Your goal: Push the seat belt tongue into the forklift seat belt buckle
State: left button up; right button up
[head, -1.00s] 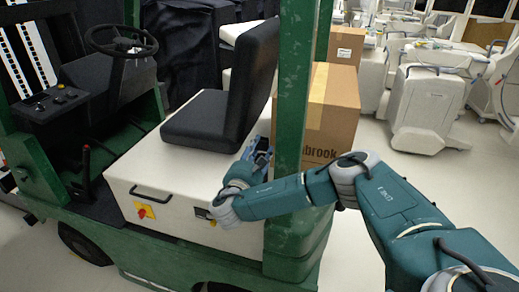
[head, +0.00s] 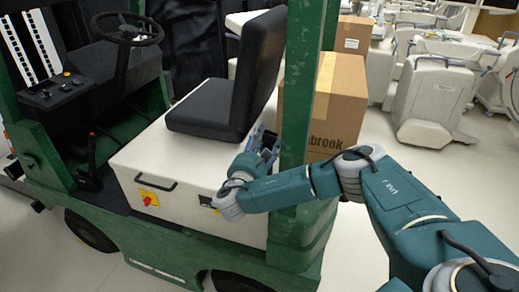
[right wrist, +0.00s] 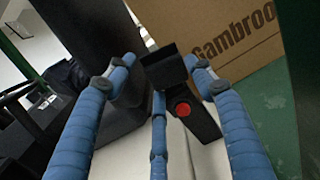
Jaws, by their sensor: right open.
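The forklift seat belt buckle, black with a red button (right wrist: 184,109), shows in the right wrist view between my fingers, beside the black seat. A black block (right wrist: 165,68) shows just above it, between the fingertips; I cannot tell whether the two are joined. My left gripper is out of view.
The black seat (head: 212,110) stands on the white hood (head: 185,170). A green post (head: 305,90) rises close beside my right forearm. A cardboard box (head: 335,95) stands behind the post. The steering wheel (head: 127,29) is at the upper left.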

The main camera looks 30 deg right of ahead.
jog(key=v, duration=1.1)
jog(key=shift+a, duration=0.2)
jog(key=shift+s, duration=0.1)
